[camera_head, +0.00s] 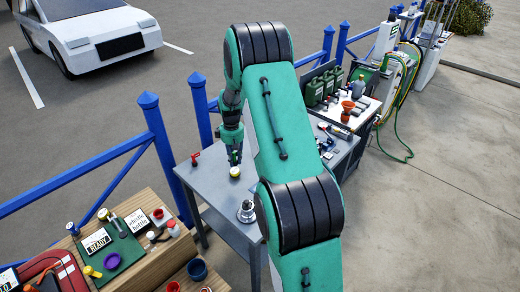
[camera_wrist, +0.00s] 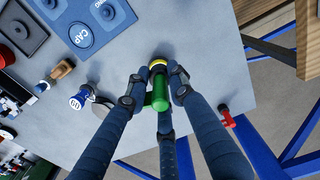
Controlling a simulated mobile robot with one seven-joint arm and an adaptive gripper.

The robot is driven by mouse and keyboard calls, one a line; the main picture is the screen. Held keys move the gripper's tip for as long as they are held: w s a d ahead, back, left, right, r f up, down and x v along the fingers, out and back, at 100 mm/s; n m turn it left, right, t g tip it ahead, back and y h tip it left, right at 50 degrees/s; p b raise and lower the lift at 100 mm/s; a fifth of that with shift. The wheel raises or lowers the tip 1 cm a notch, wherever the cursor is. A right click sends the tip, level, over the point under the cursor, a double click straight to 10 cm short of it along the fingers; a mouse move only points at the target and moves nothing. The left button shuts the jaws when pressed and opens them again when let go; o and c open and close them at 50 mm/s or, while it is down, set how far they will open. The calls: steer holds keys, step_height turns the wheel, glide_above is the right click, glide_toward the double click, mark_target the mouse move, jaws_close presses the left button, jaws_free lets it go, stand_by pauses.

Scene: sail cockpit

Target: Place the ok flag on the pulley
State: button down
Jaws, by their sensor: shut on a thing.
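My gripper (camera_wrist: 157,82) points down over the grey table, its fingers closed around a green cylindrical piece (camera_wrist: 159,93). This may be the ok flag, but no lettering on it shows. In the head view my gripper (camera_head: 235,160) hangs just above a small yellow-rimmed round piece (camera_head: 235,172) on the table. That piece also shows in the wrist view as a yellow rim (camera_wrist: 158,63) just beyond the green piece. It may be the pulley. Whether the two touch is hidden by the green piece and the fingers.
A red fitting (camera_wrist: 227,117) lies near the table edge. A shiny metal part (camera_head: 246,212) stands at the table's near end. Blue railing (camera_head: 165,150) runs behind.

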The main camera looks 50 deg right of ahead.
steer(key=w+d+r+m+p, duration=0.1)
steer(key=w+d+p, duration=0.2)
steer(key=d+p, duration=0.6)
steer(key=d, duration=1.3)
steer(key=shift+a, duration=0.1)
steer(key=shift+f+p, duration=0.35)
steer(key=shift+f, duration=2.6)
steer(key=shift+f, duration=2.05)
steer(key=shift+f, duration=0.25)
